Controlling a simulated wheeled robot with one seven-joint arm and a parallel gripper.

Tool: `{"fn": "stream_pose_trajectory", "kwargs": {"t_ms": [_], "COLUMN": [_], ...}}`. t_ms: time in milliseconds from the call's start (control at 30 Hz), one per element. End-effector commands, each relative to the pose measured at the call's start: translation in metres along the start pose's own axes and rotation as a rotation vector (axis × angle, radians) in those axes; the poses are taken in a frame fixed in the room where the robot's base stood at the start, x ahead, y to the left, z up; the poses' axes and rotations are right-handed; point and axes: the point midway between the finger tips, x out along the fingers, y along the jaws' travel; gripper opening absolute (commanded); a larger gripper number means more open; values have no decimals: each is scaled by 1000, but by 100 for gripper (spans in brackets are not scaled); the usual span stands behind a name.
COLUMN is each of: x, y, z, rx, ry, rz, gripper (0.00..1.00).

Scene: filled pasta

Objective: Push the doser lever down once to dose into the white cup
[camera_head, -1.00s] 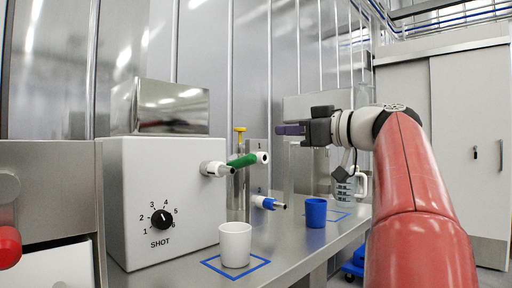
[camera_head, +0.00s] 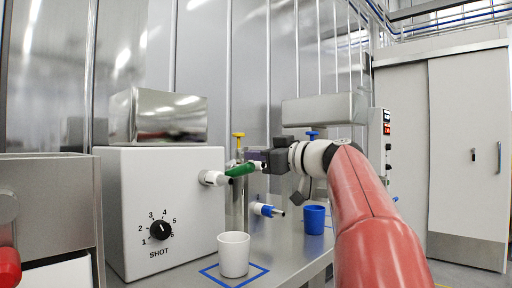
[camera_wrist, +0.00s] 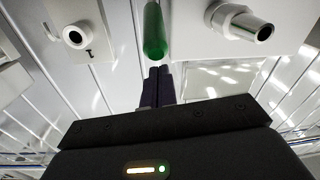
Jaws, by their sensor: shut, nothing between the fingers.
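The white doser box (camera_head: 165,212) carries a SHOT dial and a spout on its right face. Its green lever (camera_head: 240,170) sticks out beside the spout, tilted slightly up to the right. The white cup (camera_head: 233,257) stands upright inside a blue square on the bench, below the spout. My gripper (camera_head: 254,155) is shut and empty, its purple fingers at the lever's outer end and slightly above it in the head view. In the wrist view the shut fingers (camera_wrist: 157,86) point at the green lever (camera_wrist: 154,32); I cannot tell whether they touch it.
A blue cup (camera_head: 314,220) stands farther back on the bench. A blue-ended spout (camera_head: 266,210) and a yellow knob (camera_head: 239,135) are behind the lever. In the wrist view, a white nozzle marked 1 (camera_wrist: 75,36) and a metal spout (camera_wrist: 238,22) flank the lever.

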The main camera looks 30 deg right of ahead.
Motion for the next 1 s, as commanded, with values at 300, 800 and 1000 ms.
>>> {"fn": "stream_pose_trajectory", "kwargs": {"t_ms": [300, 800, 1000], "x": [-1, -9, -14], "y": [0, -7, -11], "z": [1, 35, 54], "rx": [-1, -7, -9], "ry": [1, 100, 131], "rz": [-1, 17, 22], "gripper": [0, 0, 0]}}
